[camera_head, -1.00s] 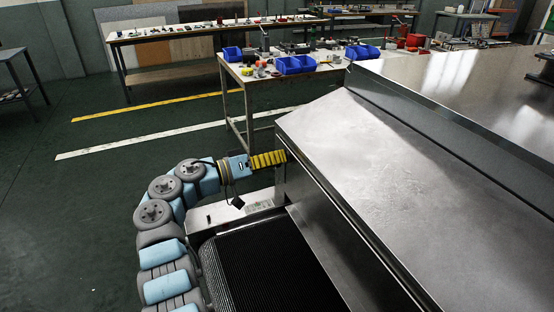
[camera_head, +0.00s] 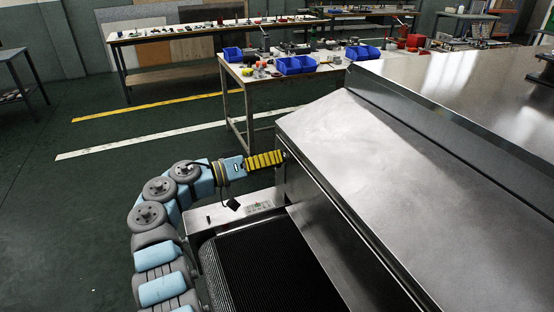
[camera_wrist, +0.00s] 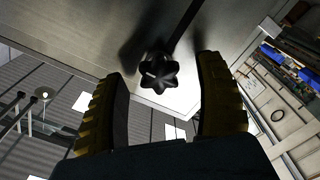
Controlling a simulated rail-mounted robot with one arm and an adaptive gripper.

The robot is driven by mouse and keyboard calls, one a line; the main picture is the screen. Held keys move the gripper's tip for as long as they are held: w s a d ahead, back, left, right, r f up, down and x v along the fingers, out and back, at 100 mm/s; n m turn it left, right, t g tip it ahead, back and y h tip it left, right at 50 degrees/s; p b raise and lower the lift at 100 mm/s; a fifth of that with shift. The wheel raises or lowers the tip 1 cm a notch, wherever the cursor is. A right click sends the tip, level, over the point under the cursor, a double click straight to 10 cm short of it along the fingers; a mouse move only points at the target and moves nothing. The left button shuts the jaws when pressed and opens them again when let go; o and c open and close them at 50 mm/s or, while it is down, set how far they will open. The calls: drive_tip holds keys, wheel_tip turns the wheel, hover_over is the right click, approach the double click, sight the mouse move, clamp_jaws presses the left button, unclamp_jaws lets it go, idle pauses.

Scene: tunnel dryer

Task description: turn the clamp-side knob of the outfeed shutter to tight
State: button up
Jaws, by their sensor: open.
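In the wrist view a black lobed knob (camera_wrist: 158,72) sits on a metal panel (camera_wrist: 90,35), near the panel's lower corner. My gripper (camera_wrist: 165,95) is open, with one ridged yellow-and-black finger on each side of the knob in the picture. A gap shows between the knob and each finger; I cannot tell how far the knob lies beyond the fingertips. In the head view my gripper (camera_head: 279,158) reaches the near left end of the metal dryer housing (camera_head: 370,150). The knob cannot be made out in that view.
A black ribbed conveyor belt (camera_head: 265,265) runs below the housing, beside my arm. A small control panel (camera_head: 258,207) lies just below my gripper. A workbench (camera_head: 240,85) with blue bins (camera_head: 295,65) stands behind. Green floor is open to the left.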

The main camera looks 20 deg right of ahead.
drive_tip(key=a, duration=1.1)
drive_tip(key=shift+s, duration=0.2)
